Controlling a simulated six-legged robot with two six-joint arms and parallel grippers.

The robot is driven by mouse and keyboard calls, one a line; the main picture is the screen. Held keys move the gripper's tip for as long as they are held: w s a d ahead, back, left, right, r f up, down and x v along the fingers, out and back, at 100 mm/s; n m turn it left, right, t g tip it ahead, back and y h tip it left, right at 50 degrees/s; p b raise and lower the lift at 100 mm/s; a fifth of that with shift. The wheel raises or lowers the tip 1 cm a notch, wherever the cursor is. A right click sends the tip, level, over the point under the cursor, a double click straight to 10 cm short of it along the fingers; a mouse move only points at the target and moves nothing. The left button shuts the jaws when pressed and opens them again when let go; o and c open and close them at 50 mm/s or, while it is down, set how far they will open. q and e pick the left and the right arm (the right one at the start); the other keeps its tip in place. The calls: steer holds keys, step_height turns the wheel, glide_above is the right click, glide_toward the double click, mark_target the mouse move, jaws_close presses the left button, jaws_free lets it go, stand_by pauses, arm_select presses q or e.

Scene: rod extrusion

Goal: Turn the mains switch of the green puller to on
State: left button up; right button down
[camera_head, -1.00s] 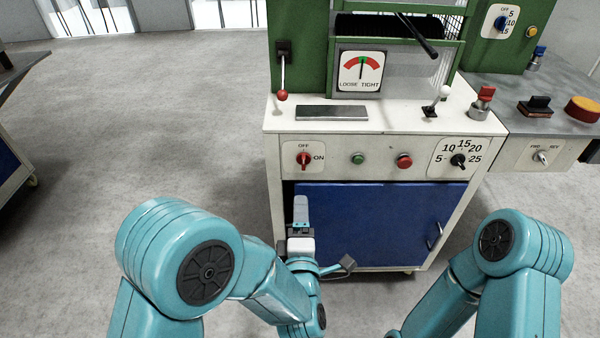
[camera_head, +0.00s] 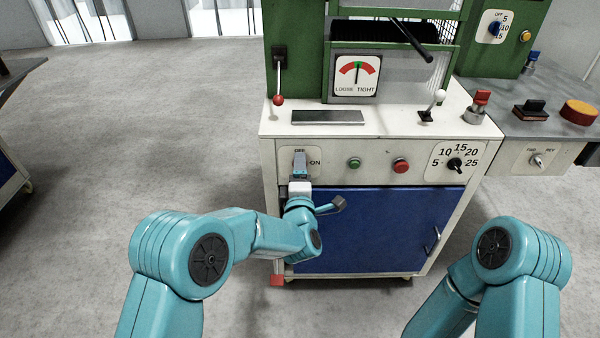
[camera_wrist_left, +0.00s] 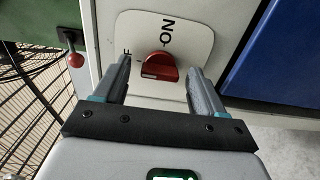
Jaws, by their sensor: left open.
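The green puller (camera_head: 305,50) stands ahead on a white cabinet. Its mains switch is a red rotary knob (camera_wrist_left: 159,66) on a white plate marked OFF and ON, shown in the left wrist view. In the left wrist view, my left gripper (camera_wrist_left: 160,80) is open, with one finger on each side of the knob. I cannot tell whether the fingers touch it. My right arm shows at the lower right, but its gripper is out of view.
A green button (camera_head: 354,163), a red button (camera_head: 401,166) and a black dial (camera_head: 455,164) sit to the right on the panel. A red-tipped lever (camera_head: 279,99) stands above it.

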arm_select(q)
steer(key=shift+w, duration=0.15)
steer(key=c, duration=1.1)
steer(key=shift+o, duration=0.2)
